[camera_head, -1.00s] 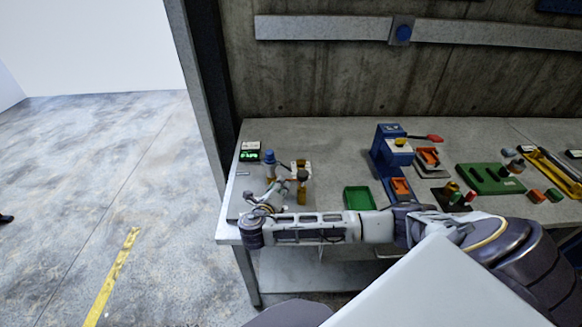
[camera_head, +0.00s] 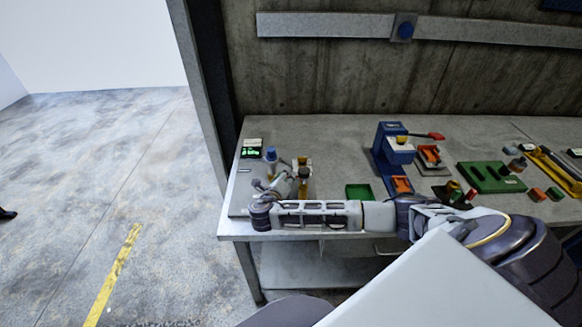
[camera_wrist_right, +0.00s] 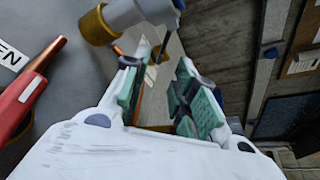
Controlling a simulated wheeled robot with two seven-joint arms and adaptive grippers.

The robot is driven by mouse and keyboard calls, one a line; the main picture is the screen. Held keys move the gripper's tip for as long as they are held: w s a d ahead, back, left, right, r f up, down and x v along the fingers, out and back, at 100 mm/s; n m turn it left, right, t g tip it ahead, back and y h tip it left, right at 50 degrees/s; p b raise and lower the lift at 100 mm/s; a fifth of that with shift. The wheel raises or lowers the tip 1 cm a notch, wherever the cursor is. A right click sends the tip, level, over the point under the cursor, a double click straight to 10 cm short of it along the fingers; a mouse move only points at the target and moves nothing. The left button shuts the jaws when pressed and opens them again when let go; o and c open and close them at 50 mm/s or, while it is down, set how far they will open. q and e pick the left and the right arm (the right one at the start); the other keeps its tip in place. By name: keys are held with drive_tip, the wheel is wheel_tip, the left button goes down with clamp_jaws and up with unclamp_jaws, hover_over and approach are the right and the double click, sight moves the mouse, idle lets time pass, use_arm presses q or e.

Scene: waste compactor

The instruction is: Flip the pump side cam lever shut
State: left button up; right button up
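The pump fitting (camera_head: 303,178), with brass-coloured parts, stands at the left end of the bench. My right gripper (camera_head: 276,184) is beside it, on its left. In the right wrist view my right gripper (camera_wrist_right: 160,92) is open, its two green-padded fingers apart. A grey pipe with a brass collar (camera_wrist_right: 96,24) passes just beyond the fingertips. A red lever with a copper-coloured tip (camera_wrist_right: 25,92) lies to the left, outside the fingers, near a label ending in "EN". I cannot tell whether this is the pump side lever. My left gripper is not in view.
A green-lit display (camera_head: 250,152) and a blue-topped part (camera_head: 270,154) stand close to the gripper. The bench behind the green tray is clear.

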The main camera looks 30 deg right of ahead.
sight(291, 166)
drive_tip(key=shift+x, duration=4.15)
drive_tip(key=shift+c, duration=0.3)
clamp_jaws()
